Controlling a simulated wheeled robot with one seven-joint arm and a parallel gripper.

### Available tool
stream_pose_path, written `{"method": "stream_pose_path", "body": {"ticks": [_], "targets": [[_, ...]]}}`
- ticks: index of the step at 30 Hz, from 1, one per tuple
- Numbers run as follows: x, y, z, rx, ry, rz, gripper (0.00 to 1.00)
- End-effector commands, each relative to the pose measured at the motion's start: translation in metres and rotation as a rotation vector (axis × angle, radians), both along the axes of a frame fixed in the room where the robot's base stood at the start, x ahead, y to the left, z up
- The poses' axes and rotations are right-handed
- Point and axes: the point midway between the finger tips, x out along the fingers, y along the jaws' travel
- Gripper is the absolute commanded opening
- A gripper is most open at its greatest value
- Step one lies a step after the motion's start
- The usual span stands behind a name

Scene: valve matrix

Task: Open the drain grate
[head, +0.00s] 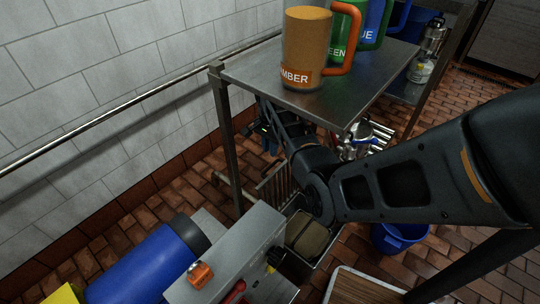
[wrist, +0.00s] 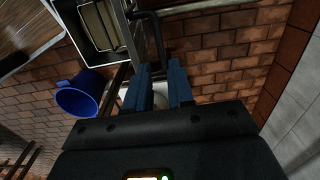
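A set of parallel dark metal bars (head: 275,186), which looks like the drain grate, is low on the floor beside the table leg in the head view. My arm and the grey box partly hide it. My gripper (wrist: 159,68) is open, with two blue fingers apart, over the brick floor. A dark bent bar (wrist: 157,32) runs from above towards the gap between the fingertips in the wrist view. I cannot tell whether it touches them or belongs to the grate. In the head view my gripper (head: 267,138) is small and dark under the table's edge.
A metal table (head: 345,92) with an amber mug (head: 306,47) and other mugs stands above my gripper. A grey box (head: 235,262) and blue cylinder (head: 148,268) are in front. A tray with a brown block (head: 307,238) and a blue bucket (head: 400,237) are right.

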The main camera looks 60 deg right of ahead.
Motion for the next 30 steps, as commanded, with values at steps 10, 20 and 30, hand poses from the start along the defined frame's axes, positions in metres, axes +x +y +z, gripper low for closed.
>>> {"method": "stream_pose_path", "body": {"ticks": [10, 20, 30], "targets": [[0.0, 0.0, -0.052, 0.002, 0.003, 0.0, 0.23], [0.0, 0.0, -0.076, 0.0, 0.002, -0.001, 0.23], [0.0, 0.0, -0.076, 0.0, 0.001, 0.0, 0.13]]}}
